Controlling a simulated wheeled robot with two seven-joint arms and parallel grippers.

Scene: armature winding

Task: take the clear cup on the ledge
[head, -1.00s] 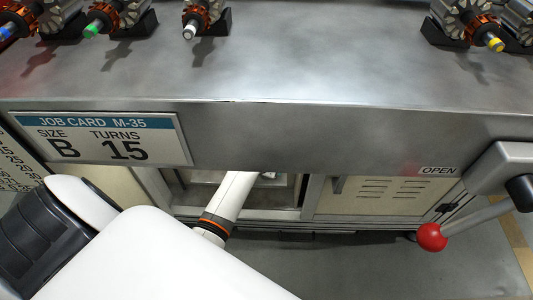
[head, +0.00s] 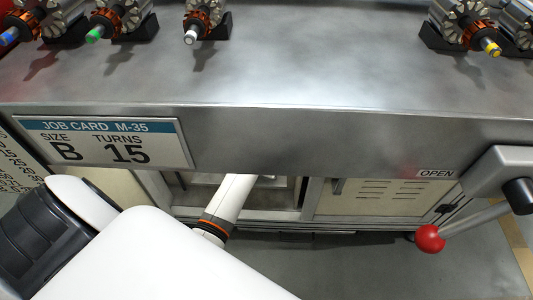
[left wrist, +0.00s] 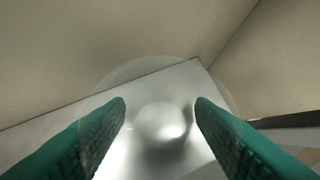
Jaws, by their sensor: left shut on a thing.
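In the left wrist view the clear cup (left wrist: 160,68) shows as a faint round see-through outline between and around the green fingers. My left gripper (left wrist: 160,104) is shut on the cup, with a finger on each side of it. A shiny metal surface shows through and below the cup. In the head view my left arm reaches under the front edge of the workbench into an open bay (head: 285,190). The bench edge hides the gripper and the cup there. My right gripper is in neither view.
The steel bench (head: 300,80) overhangs the bay. Several armatures stand on it, one white-tipped (head: 203,22). A job card (head: 105,142) reads size B, turns 15. A red-knobbed lever (head: 430,238) is at right by an OPEN label. Beige walls (left wrist: 100,45) surround the cup closely.

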